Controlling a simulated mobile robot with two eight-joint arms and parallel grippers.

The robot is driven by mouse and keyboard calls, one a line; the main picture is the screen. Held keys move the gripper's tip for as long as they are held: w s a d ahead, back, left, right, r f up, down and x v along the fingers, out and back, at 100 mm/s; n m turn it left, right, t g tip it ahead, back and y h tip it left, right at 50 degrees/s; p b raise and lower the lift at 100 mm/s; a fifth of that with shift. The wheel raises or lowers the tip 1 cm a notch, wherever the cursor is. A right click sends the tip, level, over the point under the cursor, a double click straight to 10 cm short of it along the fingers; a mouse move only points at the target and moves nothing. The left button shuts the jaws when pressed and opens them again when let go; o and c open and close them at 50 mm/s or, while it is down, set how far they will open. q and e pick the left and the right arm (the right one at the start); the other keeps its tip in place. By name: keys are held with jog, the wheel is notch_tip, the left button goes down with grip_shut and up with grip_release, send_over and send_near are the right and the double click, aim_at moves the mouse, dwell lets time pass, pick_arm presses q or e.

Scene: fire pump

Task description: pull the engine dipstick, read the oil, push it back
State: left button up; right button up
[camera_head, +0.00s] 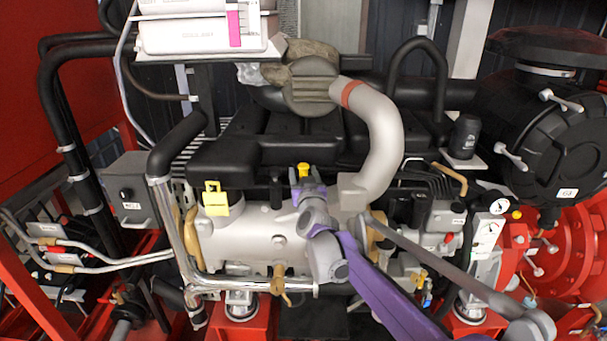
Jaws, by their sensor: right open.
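A small yellow handle (303,168), which looks like the dipstick's pull, stands upright at the front middle of the engine. Its stem below is hidden by my gripper. My right gripper (306,184), grey and purple, comes in from the lower right. It is open, with its fingertips close to the yellow handle. I cannot tell whether the handle lies between the fingers or behind them, or whether they touch. The engine (238,240) has a grey block below a black top cover. My left gripper is out of view.
A silver pipe (184,250) runs down the engine's left front. A thick grey elbow pipe (386,135) curves close to the right of the handle. Gauges (488,232) and red pump parts (560,250) stand right.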

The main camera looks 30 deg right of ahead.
jog(key=b+v, duration=0.1)
jog(key=v, duration=1)
jog(key=shift+w, duration=0.1)
jog(key=s+a+f+n+g+y+p, duration=0.1)
jog(key=s+a+f+n+g+y, duration=0.2)
jog(key=a, duration=0.4)
jog(key=s+a+f+n+y, duration=0.1)
jog(key=s+a+f+y, duration=0.3)
jog(key=s+a+f, duration=0.15)
jog(key=s+a+f+g+p, duration=0.1)
jog(key=s+f+g, duration=0.3)
jog(key=s, duration=0.5)
jog(key=s+a+f+g, duration=0.3)
jog(key=s+f+g, duration=0.1)
jog(key=s+f, duration=0.5)
jog(key=shift+s+f+p, duration=0.35)
jog(key=shift+s, duration=0.25)
